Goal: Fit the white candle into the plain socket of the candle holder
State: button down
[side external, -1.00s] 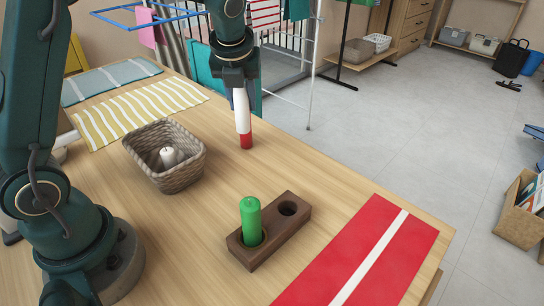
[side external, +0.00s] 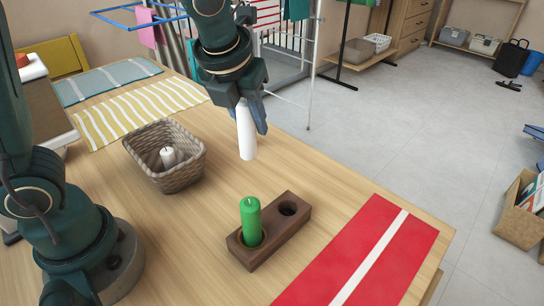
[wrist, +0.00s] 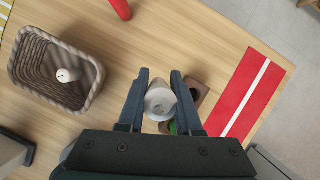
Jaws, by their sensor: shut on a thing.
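My gripper (side external: 245,108) is shut on a white candle (side external: 247,140), held above the table, slightly tilted. In the wrist view the candle (wrist: 160,104) sits between both fingers (wrist: 160,90). The wooden candle holder (side external: 274,241) is nearer the side camera, below and right of the candle in that view. A green candle (side external: 250,219) stands in its near left socket. Its other socket (side external: 288,209) is an empty round hole. In the wrist view the holder (wrist: 200,88) is partly hidden behind the candle and fingers.
A wicker basket (side external: 190,178) left of the gripper holds another white candle (side external: 168,157). A red candle (wrist: 119,8) shows on the table in the wrist view; the side view hides it. A red cloth with a white stripe (side external: 390,260) lies right of the holder.

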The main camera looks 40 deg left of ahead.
jog(key=shift+w+d+f, duration=0.15)
jog(key=shift+d+f, duration=1.3)
jog(key=shift+f, duration=0.1)
jog(key=shift+w+d+f, duration=0.15)
jog(key=shift+d+f, duration=1.35)
jog(key=shift+f, duration=0.1)
jog(key=shift+w+d+f, duration=0.15)
jog(key=shift+d+f, duration=1.3)
jog(key=shift+f, duration=0.1)
jog(key=shift+f, duration=0.15)
jog(key=c, duration=0.6)
grip_release()
